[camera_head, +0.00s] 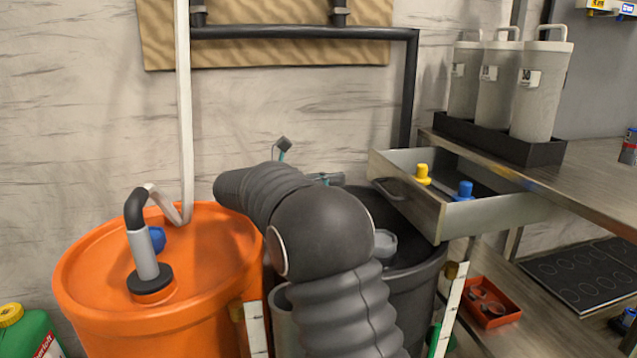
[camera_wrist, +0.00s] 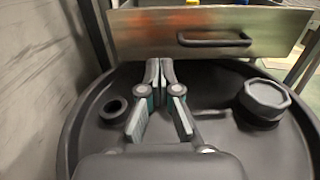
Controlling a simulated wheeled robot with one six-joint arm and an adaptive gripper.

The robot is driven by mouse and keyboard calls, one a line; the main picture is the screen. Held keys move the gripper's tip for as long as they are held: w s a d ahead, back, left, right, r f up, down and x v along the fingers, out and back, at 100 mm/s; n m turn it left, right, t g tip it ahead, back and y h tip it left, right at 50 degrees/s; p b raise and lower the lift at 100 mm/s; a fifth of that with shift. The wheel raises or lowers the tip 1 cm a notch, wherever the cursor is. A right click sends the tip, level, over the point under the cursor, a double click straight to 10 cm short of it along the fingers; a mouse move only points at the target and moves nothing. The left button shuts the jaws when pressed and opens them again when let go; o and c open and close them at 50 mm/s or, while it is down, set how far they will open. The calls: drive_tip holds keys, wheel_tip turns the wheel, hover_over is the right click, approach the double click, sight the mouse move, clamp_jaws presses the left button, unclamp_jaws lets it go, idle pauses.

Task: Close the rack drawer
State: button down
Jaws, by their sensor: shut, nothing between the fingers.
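The rack drawer (camera_head: 408,208) is a grey metal drawer pulled out from under the steel shelf at the right. A yellow-topped piece (camera_head: 423,174) and a blue-topped piece (camera_head: 464,190) stand in it. In the wrist view, the drawer front (camera_wrist: 150,36) with its dark bar handle (camera_wrist: 213,43) spans the top. My gripper (camera_wrist: 161,66) is shut and empty, its fingertips close below the drawer front, left of the handle. I cannot tell whether they touch it. In the head view my arm hides most of the gripper.
A dark drum (camera_head: 424,278) stands below the drawer; its lid carries a grey cap (camera_wrist: 264,98). An orange drum (camera_head: 215,240) with a pump stands left. Three grey canisters (camera_head: 495,85) sit in a black tray on the steel shelf (camera_head: 585,185). A red tray (camera_head: 487,312) lies lower.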

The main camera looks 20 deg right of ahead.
sight(380, 175)
drive_tip(key=d, duration=0.8)
drive_tip(key=shift+s+b, duration=0.25)
drive_tip(key=shift+b, duration=0.05)
drive_tip(key=shift+d, duration=0.15)
drive_tip(key=shift+d, duration=0.1)
